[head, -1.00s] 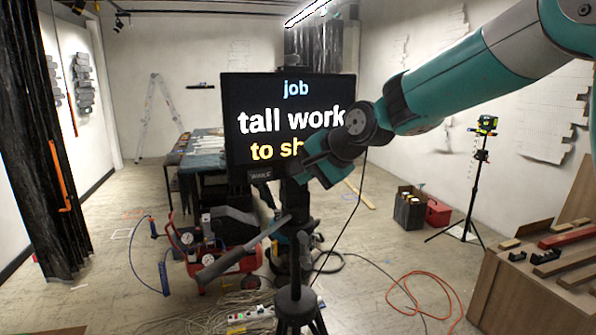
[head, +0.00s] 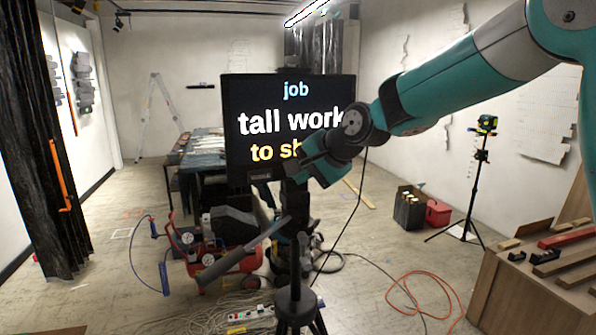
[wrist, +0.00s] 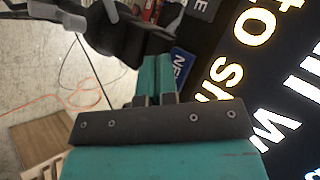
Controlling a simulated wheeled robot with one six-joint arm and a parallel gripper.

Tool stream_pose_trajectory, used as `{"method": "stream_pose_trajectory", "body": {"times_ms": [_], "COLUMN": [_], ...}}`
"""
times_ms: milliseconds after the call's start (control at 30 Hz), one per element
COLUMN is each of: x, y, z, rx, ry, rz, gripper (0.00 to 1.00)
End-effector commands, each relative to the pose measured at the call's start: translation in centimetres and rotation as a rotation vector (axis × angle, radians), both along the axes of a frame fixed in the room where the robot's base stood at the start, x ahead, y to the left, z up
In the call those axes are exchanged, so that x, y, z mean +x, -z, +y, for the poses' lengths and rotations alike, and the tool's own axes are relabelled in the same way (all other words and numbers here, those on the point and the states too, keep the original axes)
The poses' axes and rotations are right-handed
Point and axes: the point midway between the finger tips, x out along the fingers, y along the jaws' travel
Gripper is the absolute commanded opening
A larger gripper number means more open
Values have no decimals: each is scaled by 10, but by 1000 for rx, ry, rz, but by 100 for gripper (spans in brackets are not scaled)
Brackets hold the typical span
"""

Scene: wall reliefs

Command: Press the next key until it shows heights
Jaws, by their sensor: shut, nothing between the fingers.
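A black screen (head: 235,120) stands mid-view in the head view and reads "job", "tall work" and "to sh…"; my arm hides the end of the lower line. In the wrist view the screen (wrist: 290,70) shows tilted, with part of its large text. A blue key (wrist: 182,64) with white letters, partly covered, starting "NE", lies beside my fingertips. My gripper (wrist: 155,62) is shut and empty, its teal fingers close to the key's edge. I cannot tell whether they touch. In the head view my gripper (head: 303,172) is at the screen's lower right edge.
A dark key (wrist: 200,8) ending in "E" sits near the blue key. A black stand (head: 295,290) and a red compressor (head: 225,262) are below the screen. A wooden bench (head: 535,290) is at right, a tripod (head: 480,190) behind it. Orange hose crosses the floor.

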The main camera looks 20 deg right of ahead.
Motion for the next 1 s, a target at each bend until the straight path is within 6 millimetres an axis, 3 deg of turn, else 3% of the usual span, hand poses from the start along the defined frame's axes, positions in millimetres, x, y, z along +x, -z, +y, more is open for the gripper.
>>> {"method": "stream_pose_trajectory", "body": {"times_ms": [1000], "x": [9], "y": [0], "z": [1], "rx": [0], "ry": [0], "rz": [0], "gripper": [0]}}
